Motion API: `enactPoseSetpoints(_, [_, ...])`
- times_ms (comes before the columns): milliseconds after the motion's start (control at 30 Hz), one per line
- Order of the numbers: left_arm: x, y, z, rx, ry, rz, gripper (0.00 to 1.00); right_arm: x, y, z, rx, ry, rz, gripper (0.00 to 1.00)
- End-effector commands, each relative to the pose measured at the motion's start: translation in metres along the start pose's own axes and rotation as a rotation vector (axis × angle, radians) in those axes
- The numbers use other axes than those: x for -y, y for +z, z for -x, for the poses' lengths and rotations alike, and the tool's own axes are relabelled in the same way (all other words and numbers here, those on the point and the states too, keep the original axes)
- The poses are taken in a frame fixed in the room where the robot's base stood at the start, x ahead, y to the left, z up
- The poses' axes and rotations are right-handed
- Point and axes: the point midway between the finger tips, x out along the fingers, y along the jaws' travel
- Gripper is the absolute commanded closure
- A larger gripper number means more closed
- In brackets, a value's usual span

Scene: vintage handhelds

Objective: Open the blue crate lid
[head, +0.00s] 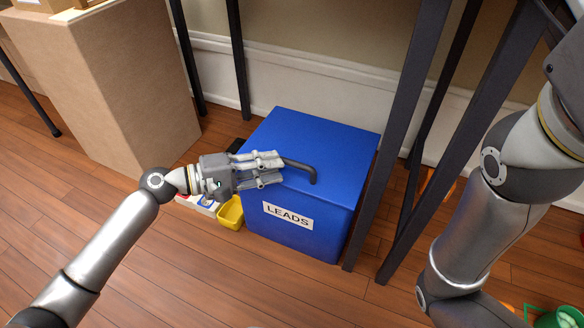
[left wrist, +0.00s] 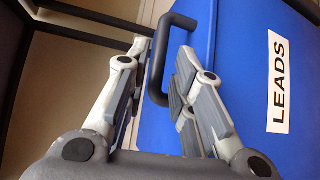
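The blue crate (head: 300,225) stands on the floor with a white LEADS label on its front, which also shows in the left wrist view (left wrist: 278,82). Its blue lid (head: 325,135) lies flat and closed on top. A dark bar handle (head: 304,166) rises from the lid near the front edge; it also shows in the left wrist view (left wrist: 156,75). My left gripper (head: 281,168) is over the lid, open, with its fingers on either side of the handle (left wrist: 162,60). A gap shows between the handle and the right-hand finger. My right gripper is outside both views.
A dark table leg (head: 398,130) stands close by the crate's right side. A yellow bin (head: 231,213) sits on the floor at its left. A cardboard box (head: 125,85) stands further left. The wooden floor in front is clear.

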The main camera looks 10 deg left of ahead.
Motion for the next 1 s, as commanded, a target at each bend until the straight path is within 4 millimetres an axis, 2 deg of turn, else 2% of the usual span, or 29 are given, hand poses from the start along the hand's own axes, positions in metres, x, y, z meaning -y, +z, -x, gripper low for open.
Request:
enactPoseSetpoints(100, [0.003, -0.001, -0.023, 0.001, 0.002, -0.003, 0.77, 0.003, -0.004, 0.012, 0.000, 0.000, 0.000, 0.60])
enactPoseSetpoints(300, [0.002, -0.001, -0.047, -0.001, 0.001, -0.001, 0.77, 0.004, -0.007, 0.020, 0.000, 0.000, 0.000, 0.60])
enactPoseSetpoints(467, [0.000, 0.000, -0.055, -0.001, 0.000, 0.000, 0.77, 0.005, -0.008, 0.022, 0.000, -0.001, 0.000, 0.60])
enactPoseSetpoints(700, [0.000, 0.000, -0.056, -0.001, 0.000, 0.000, 0.77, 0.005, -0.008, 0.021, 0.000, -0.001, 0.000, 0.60])
enactPoseSetpoints(733, [0.000, 0.000, -0.056, -0.001, 0.000, 0.000, 0.78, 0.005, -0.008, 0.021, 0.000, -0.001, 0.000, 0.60])
enactPoseSetpoints(900, [0.000, 0.000, -0.055, -0.001, -0.001, 0.000, 1.00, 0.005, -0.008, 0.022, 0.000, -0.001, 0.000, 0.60])
enactPoseSetpoints(1000, [0.000, 0.000, -0.055, -0.001, -0.001, 0.000, 1.00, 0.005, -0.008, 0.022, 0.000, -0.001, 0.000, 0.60])
